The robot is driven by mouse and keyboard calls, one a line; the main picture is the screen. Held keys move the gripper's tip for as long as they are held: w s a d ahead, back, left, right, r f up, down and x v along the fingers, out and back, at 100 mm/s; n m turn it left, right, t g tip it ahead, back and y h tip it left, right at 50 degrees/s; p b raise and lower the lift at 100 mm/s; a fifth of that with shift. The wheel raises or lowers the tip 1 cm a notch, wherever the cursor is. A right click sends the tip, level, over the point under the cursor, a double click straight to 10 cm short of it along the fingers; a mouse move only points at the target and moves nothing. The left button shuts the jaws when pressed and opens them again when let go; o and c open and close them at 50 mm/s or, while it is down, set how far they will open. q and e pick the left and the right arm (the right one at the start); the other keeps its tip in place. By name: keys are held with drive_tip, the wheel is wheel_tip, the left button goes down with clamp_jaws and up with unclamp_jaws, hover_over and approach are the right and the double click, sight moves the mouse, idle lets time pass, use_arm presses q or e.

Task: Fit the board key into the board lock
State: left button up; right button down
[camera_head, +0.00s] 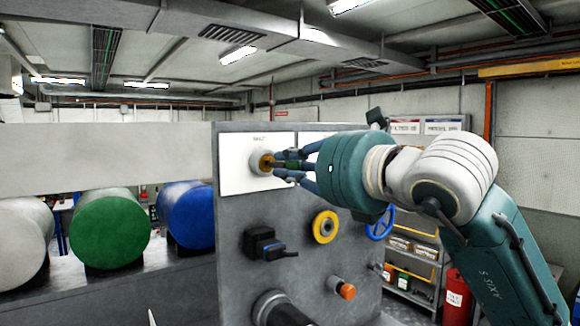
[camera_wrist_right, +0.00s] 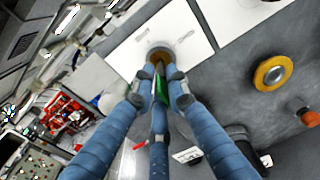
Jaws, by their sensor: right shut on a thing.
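The board lock (camera_head: 257,161) is a round pale ring with a brass-coloured centre on a white plate of the grey board. It also shows in the right wrist view (camera_wrist_right: 160,53). My right gripper (camera_head: 283,166) is in front of the lock, its blue fingers shut on the board key. The key shows green between the fingers in the right wrist view (camera_wrist_right: 161,88). Its far end is at the lock's brass centre. I cannot tell how deep it sits, as the fingers hide part of it. My left gripper is not in view.
The grey board also bears a yellow ring (camera_head: 325,227), a black switch (camera_head: 264,245), an orange-tipped knob (camera_head: 346,291) and a blue handwheel (camera_head: 380,224). Green (camera_head: 110,228) and blue (camera_head: 187,215) drums lie at left. A red extinguisher (camera_head: 456,297) stands at right.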

drive_tip(key=shift+x, duration=1.45)
drive_tip(key=shift+r, duration=0.1)
drive_tip(key=c, duration=1.6)
unclamp_jaws()
drive_tip(key=shift+c, duration=0.2)
drive_tip(key=shift+s+d, duration=0.1)
drive_tip(key=shift+s, duration=0.05)
